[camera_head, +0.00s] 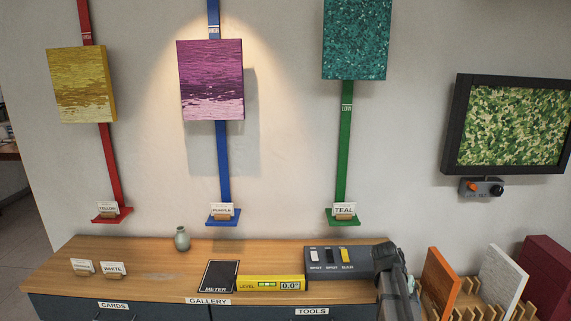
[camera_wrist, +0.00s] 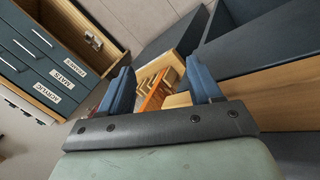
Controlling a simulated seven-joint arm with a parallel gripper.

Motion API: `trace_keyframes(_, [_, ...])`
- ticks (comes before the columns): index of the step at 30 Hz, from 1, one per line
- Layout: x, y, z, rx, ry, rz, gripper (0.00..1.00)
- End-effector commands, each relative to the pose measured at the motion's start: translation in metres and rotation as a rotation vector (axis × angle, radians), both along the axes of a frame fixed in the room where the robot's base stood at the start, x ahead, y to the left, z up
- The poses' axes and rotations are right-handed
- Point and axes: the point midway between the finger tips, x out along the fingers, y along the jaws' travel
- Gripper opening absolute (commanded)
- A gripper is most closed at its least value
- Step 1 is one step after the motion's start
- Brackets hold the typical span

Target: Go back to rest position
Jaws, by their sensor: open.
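My gripper shows in the wrist view (camera_wrist: 158,88), with its two blue fingers spread apart and nothing between them. Beyond the fingers in the wrist view are a wooden slotted rack and an orange panel (camera_wrist: 153,98). In the head view my dark arm stands at the right end of the wooden counter (camera_head: 150,262), beside the grey switch box (camera_head: 338,262). The fingertips are not clearly visible in the head view.
A slotted rack at right holds an orange panel (camera_head: 440,283), a white panel (camera_head: 497,282) and a dark red panel (camera_head: 548,280). Yellow, purple and teal pictures hang above.

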Motion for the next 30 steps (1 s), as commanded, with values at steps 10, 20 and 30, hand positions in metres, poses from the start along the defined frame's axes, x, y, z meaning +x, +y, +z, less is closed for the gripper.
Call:
trace_keyframes(10, [-0.056,0.038,-0.114,0.107,0.151,0.144,0.64])
trace_keyframes(20, [-0.114,0.081,-0.207,0.224,0.256,0.236,0.64])
trace_keyframes(30, [-0.190,0.122,-0.286,0.345,0.358,0.309,0.64])
